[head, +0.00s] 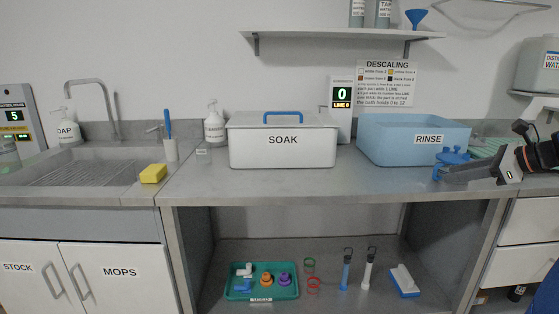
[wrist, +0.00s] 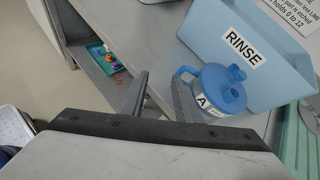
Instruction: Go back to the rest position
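My gripper (head: 452,175) is at the right of the head view, low over the counter, with its fingers pointing left. In the wrist view its two fingers (wrist: 158,80) stand apart with nothing between them. A jug (wrist: 213,91) with a blue lid, a blue handle and a label "A" stands just beyond the right finger; I cannot tell if they touch. In the head view the jug (head: 453,156) is partly hidden behind my gripper.
The blue RINSE tub (head: 385,145) stands behind the jug. The white SOAK box (head: 283,151) with a blue-handled lid is at the centre of the counter (head: 380,184). A yellow sponge (head: 153,173) lies by the sink. A green tray (head: 243,294) with small parts is on the lower shelf.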

